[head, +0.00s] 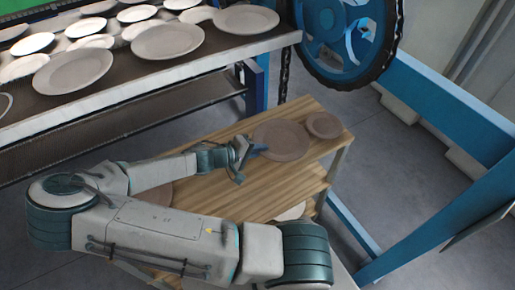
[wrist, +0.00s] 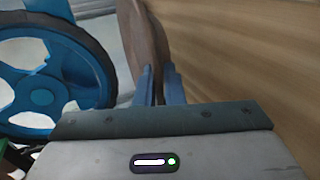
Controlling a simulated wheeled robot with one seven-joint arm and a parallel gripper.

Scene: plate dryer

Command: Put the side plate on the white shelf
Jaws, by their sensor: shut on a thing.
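A round brown plate (head: 284,141) is at the far right end of the wooden table, and a smaller brown plate (head: 324,125) is just beyond it. My gripper (head: 259,150) is shut on the near edge of the larger plate. In the wrist view, the blue fingers (wrist: 160,84) pinch a brown plate (wrist: 153,45) seen nearly edge-on. I cannot tell whether the held plate touches the tabletop or is slightly above it. A white-edged shelf (head: 150,92) at the upper left carries several pale plates.
The wooden table (head: 235,195) has bare top around my arm, and another plate shows partly behind the arm. A pale plate (head: 291,212) lies on a lower level. A blue wheel (head: 345,40) and blue frame beam (head: 440,105) stand at the right.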

